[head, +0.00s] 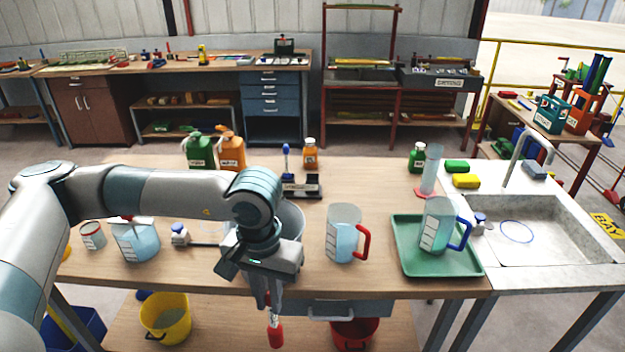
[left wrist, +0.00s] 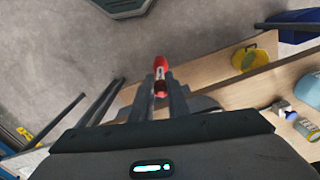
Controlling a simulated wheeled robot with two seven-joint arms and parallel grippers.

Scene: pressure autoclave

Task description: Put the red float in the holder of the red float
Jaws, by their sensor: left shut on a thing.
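The red float (head: 275,335) hangs below my left gripper (head: 271,305), in front of the table's front edge and lower than the tabletop. The left gripper is shut on the float's thin upper part. In the left wrist view the red float (left wrist: 161,76) shows between and beyond the fingertips (left wrist: 163,92), above the floor. A dark holder (head: 302,188) stands on the table behind the arm, with a blue-topped thing (head: 287,160) upright at its left side. I cannot tell for sure that it is the red float's holder. My right gripper is not in view.
A jug with a red handle (head: 344,235) stands right of my gripper. A green tray (head: 410,262) bears a blue-handled jug (head: 437,225). A clear vessel is partly hidden behind my wrist. Below are a yellow bucket (head: 165,315) and a red bucket (head: 353,332).

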